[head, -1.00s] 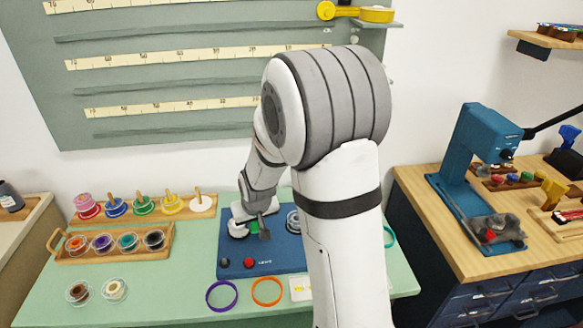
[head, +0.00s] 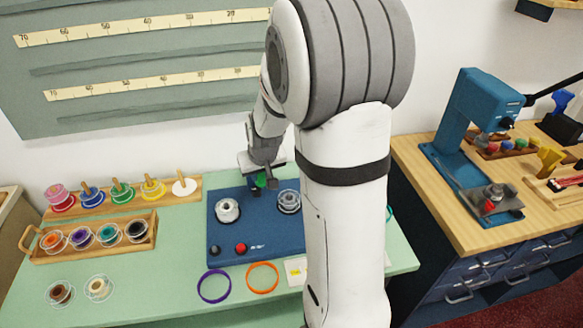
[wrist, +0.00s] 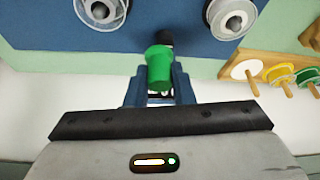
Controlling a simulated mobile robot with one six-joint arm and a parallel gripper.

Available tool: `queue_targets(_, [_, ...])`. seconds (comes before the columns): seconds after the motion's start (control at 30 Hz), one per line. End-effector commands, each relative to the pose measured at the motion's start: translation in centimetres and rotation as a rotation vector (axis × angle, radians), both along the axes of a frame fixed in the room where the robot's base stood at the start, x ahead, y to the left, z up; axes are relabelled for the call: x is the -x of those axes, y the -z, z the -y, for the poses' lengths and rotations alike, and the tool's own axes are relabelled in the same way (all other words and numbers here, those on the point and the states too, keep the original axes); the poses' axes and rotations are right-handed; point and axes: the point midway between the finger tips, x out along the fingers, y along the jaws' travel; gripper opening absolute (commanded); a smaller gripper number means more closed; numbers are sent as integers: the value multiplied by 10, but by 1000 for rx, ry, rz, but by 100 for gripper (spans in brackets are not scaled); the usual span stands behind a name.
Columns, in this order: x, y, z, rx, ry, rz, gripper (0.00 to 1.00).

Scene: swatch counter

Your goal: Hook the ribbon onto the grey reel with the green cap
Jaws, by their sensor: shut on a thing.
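My gripper (wrist: 160,85) is shut on a green, tapered cap (wrist: 159,68). In the head view my gripper (head: 259,183) and the green cap (head: 261,180) are over the back edge of a blue board (head: 220,235). Two pale grey reels stand on the board: the left reel (head: 228,210) and the right reel (head: 289,201). The wrist view shows them swapped, the right reel (wrist: 101,12) at upper left and the left reel (wrist: 235,20) at upper right. The gripper touches neither. I cannot make out a ribbon, nor which reel is meant.
The board has a black knob (head: 215,250) and a red knob (head: 240,248). A wooden tray (head: 95,247) of spools and a peg rack (head: 183,188) stand at left. Purple (head: 214,286) and orange rings (head: 262,277) lie in front. A blue press (head: 480,115) stands at right.

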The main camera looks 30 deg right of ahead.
Motion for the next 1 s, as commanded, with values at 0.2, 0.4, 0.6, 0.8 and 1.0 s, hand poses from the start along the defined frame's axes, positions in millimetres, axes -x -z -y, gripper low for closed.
queue_targets(0.2, [25, -19, 59, -4, 71, 6, 0])
queue_targets(0.4, [33, -22, 70, -7, 79, 4, 0])
queue_targets(0.6, [33, -8, 70, -7, 79, 3, 0])
queue_targets(0.8, [33, 13, 70, -8, 80, 3, 0])
queue_targets(1.0, [32, 30, 70, -7, 81, 4, 0])
